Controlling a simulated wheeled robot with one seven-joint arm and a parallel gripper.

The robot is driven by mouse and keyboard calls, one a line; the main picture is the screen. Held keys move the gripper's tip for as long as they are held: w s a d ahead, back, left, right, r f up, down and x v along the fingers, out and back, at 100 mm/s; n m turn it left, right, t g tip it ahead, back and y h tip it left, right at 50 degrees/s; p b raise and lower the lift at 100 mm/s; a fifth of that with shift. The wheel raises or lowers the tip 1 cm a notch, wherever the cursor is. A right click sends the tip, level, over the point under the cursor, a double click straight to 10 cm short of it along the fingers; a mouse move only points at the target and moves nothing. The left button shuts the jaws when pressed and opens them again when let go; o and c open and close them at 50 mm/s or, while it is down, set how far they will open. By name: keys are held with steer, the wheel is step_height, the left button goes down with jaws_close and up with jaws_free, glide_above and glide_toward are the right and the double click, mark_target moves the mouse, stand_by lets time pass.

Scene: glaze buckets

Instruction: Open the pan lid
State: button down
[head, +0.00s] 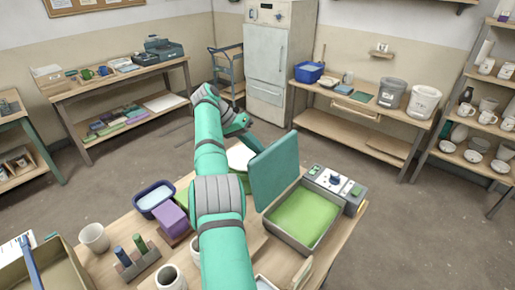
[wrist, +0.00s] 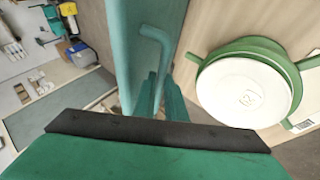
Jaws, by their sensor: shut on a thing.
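The pan (head: 282,237) is a grey rectangular tray holding bright green glaze, on the near worktable. Its teal lid (head: 275,170) stands raised and steeply tilted at the pan's left side, so much of the glaze is uncovered. In the wrist view the lid (wrist: 125,45) is a teal panel with a bent teal handle (wrist: 155,33). My gripper (wrist: 160,95) is shut on this handle, its fingers either side of the bar. In the head view my arm and the lid make the grip hard to see.
A control box (head: 335,185) adjoins the pan's far side. A white-topped bucket with a green rim (wrist: 245,88) stands close to the lid. A blue tub (head: 154,198), purple block (head: 173,217) and white cup (head: 94,237) sit left of my arm. Floor right of the table is clear.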

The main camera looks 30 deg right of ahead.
steer(key=shift+s+f, duration=0.15)
steer(key=shift+f, duration=0.3)
steer(key=c, duration=1.8)
jaws_free()
steer(key=shift+d, duration=0.1)
steer(key=shift+r, duration=0.35)
